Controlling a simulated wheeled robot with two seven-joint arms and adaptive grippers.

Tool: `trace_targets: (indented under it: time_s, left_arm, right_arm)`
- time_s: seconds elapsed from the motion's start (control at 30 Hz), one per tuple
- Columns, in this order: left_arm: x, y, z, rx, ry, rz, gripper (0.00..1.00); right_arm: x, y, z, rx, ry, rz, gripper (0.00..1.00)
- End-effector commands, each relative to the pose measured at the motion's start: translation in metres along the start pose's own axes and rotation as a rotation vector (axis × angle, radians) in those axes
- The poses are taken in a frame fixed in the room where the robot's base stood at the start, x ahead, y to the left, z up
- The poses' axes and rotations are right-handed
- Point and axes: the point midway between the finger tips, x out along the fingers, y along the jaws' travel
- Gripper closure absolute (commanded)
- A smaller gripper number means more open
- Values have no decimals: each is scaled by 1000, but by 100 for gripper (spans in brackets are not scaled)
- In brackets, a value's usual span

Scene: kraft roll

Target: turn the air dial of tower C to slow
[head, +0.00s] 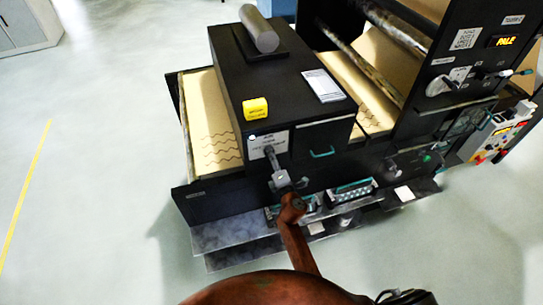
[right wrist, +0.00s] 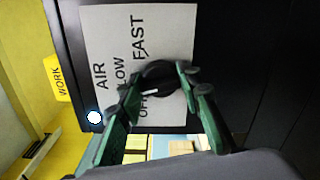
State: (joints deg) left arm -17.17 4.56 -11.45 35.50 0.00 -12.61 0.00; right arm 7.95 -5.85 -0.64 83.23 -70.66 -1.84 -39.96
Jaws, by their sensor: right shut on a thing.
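The air dial (right wrist: 160,76) is a black knob with a white mark on a pale label plate (right wrist: 98,40) reading AIR, OFF, SLOW and FAST. In the right wrist view the plate appears turned sideways. The white mark seems to lie by OFF and SLOW; I cannot tell exactly where it points. My right gripper (right wrist: 160,80) has its green fingers on either side of the knob, shut on it. In the head view my right gripper (head: 272,163) is at the label plate (head: 258,145) on the black box front, covering the dial. My left gripper is not in view.
A yellow block (head: 255,109) and a paper sheet (head: 323,85) lie on the black box (head: 285,75). A metal cylinder (head: 259,30) sits behind them. The floor at left is clear.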

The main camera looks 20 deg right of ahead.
Motion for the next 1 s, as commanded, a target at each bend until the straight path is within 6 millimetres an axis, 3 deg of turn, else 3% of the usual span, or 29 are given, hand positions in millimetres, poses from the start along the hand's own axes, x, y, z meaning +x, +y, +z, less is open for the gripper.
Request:
trace_targets:
  time_s: [0.4,1.0]
  left_arm:
    - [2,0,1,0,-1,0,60]
    - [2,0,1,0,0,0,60]
  right_arm:
    - [-1,-2,2,222,-4,-2,92]
    - [-1,-4,3,263,-5,-4,92]
